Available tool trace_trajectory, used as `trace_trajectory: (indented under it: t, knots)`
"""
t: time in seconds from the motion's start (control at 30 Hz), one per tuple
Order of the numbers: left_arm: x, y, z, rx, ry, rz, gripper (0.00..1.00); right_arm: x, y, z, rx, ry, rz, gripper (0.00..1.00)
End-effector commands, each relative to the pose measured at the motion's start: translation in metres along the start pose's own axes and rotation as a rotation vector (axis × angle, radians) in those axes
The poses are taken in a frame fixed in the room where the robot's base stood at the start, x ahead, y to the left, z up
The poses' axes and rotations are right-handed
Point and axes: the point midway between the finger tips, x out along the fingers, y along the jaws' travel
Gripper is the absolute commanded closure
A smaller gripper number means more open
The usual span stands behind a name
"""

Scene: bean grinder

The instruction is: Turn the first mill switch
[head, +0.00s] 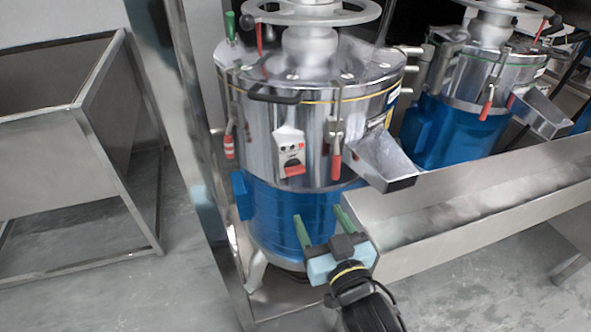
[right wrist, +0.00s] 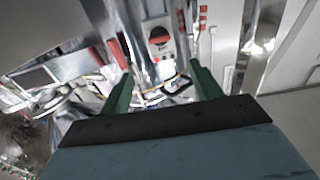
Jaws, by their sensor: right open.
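The first mill (head: 300,120) is a steel drum with a blue lower part, in the middle of the head view. Its switch (head: 291,152) is a pale box with a red part at the bottom, on the front of the drum. The switch also shows in the right wrist view (right wrist: 159,38), near the top, ahead of and between the fingers. My right gripper (head: 322,226) is open and empty, with green fingers. In the head view it is below the switch, in front of the blue part, apart from the switch. My left gripper is not in view.
A steel chute (head: 380,160) sticks out from the mill's right side, above a long steel trough (head: 470,215). Red-handled clamps (head: 335,150) flank the switch. A second mill (head: 470,90) stands at the right. A steel bin (head: 65,140) is at the left.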

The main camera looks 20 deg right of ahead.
Motion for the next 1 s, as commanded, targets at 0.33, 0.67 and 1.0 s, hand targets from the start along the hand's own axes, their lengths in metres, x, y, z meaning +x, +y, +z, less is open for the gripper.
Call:
trace_trajectory:
  t: [0.33,0.67,1.0]
  knots:
    - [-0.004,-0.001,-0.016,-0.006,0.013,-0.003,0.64,0.047,0.0,0.0,-0.002,0.004,-0.002,0.36]
    - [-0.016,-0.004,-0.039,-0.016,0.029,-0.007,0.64,0.106,0.0,0.001,-0.002,0.001,-0.001,0.36]
    - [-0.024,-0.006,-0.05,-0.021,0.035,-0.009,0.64,0.132,0.0,0.001,-0.001,-0.002,-0.001,0.36]
